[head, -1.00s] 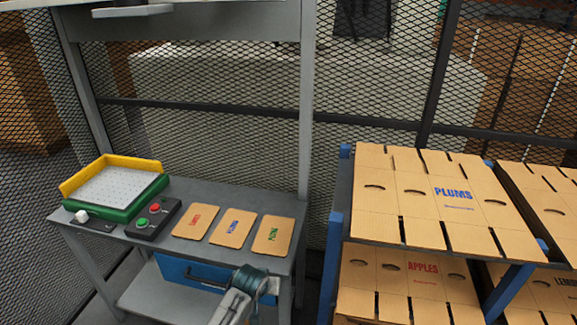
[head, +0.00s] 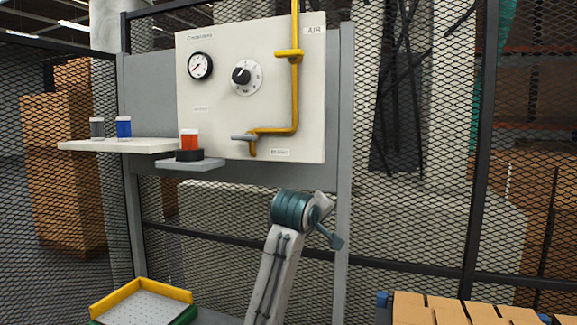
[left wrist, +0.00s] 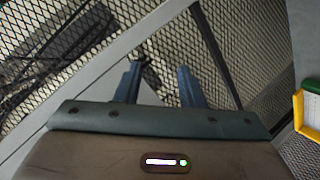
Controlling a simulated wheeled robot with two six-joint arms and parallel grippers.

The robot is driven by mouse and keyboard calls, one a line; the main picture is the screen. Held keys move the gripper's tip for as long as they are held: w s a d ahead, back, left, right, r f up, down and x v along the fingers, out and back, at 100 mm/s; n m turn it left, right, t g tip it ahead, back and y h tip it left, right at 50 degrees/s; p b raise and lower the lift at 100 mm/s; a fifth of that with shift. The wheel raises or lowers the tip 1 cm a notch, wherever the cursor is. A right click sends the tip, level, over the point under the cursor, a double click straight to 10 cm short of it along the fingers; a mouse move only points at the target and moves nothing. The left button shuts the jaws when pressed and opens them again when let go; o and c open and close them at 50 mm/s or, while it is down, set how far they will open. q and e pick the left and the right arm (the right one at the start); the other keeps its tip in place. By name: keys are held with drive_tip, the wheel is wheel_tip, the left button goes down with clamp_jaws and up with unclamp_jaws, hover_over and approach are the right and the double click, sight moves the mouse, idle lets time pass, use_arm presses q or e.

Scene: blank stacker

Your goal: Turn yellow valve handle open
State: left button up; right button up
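A white panel (head: 225,120) carries a yellow pipe (head: 295,95) that runs down its right side, then bends left. A yellow fitting (head: 289,56) sits across the upper pipe. A short yellow piece (head: 252,149) hangs at the pipe's lower left end, beside a grey rod (head: 242,137). I cannot tell for certain which yellow part is the valve handle. My left gripper (head: 336,239) is below the panel's right corner, apart from the pipe. In the left wrist view its blue fingers (left wrist: 157,84) are spread with nothing between them. My right gripper is out of view.
A gauge (head: 200,66) and a black knob (head: 241,75) are on the panel. A small shelf (head: 190,164) holds a red-orange jar (head: 189,139). A grey post (head: 343,130) stands right of the panel. A yellow-green tray (head: 140,285) is low left; flat cartons (head: 440,308) are low right.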

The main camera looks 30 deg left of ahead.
use_arm(q)
drive_tip(key=s+a+r+n+t+p, duration=0.1)
drive_tip(key=s+r+n, duration=0.15)
drive_tip(key=r, duration=0.85)
drive_tip(key=s+r+n+t+p, duration=0.1)
drive_tip(key=s+r, duration=0.2)
drive_tip(key=r, duration=0.8)
drive_tip(key=n+t+y, duration=0.1)
drive_tip(key=n+t, duration=0.2)
drive_tip(key=n, duration=0.2)
approach(287, 51)
drive_tip(key=shift+m+g+y, duration=0.25)
drive_tip(key=shift+g+y, duration=0.05)
drive_tip(key=p+x, duration=0.5)
drive_tip(key=x, duration=0.4)
drive_tip(key=shift+w+r, duration=0.2)
drive_tip(key=shift+w, duration=0.1)
drive_tip(key=shift+p+x, duration=0.45)
drive_tip(key=shift+x, duration=0.3)
drive_tip(key=shift+w+d+f, duration=0.1)
drive_tip(key=shift+f, duration=0.05)
clamp_jaws()
